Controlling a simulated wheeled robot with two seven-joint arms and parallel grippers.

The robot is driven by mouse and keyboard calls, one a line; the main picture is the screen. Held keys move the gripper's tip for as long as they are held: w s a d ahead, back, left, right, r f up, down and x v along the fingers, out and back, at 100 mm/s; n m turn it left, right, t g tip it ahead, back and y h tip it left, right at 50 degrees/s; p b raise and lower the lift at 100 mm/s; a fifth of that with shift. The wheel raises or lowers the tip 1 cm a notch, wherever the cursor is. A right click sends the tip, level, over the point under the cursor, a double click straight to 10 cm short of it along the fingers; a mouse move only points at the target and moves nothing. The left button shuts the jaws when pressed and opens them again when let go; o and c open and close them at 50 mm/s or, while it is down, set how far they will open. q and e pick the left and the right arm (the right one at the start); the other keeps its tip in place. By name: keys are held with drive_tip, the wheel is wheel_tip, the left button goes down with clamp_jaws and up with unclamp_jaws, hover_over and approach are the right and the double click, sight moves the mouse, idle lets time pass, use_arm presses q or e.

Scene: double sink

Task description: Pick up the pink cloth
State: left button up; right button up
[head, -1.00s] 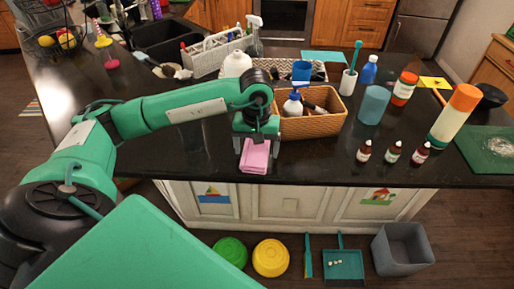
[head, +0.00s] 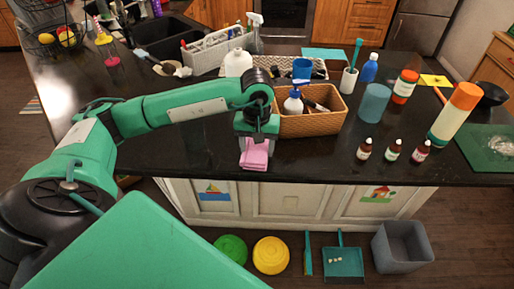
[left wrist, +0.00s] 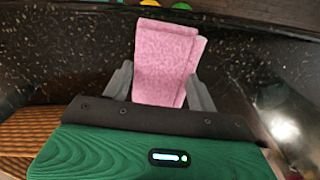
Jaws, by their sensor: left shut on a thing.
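The pink cloth (head: 254,155) is a small folded cloth at the front edge of the dark counter, just in front of the wicker basket. My left gripper (head: 254,141) points down over it and is shut on it. In the left wrist view the cloth (left wrist: 164,60) sits between the two grey fingers of the left gripper (left wrist: 163,92), with its far end sticking out beyond them. I cannot tell whether the cloth still touches the counter. My right gripper is not in view.
The wicker basket (head: 310,125) with a pump bottle (head: 293,103) stands right behind the gripper. Small brown bottles (head: 392,151) stand to the right. A blue cup (head: 374,103) and an orange-capped bottle (head: 455,114) stand further right. The counter left of the cloth is clear.

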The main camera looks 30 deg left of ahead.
use_arm(q)
wheel_tip(320, 180, up, 10)
drive_tip(key=b, duration=0.4)
wheel_tip(320, 180, up, 8)
hover_over(257, 149)
drive_tip(key=shift+s+r+p, duration=0.1)
drive_tip(key=shift+r+p, duration=0.2)
drive_tip(key=shift+r, duration=0.45)
drive_tip(key=shift+o, duration=0.4)
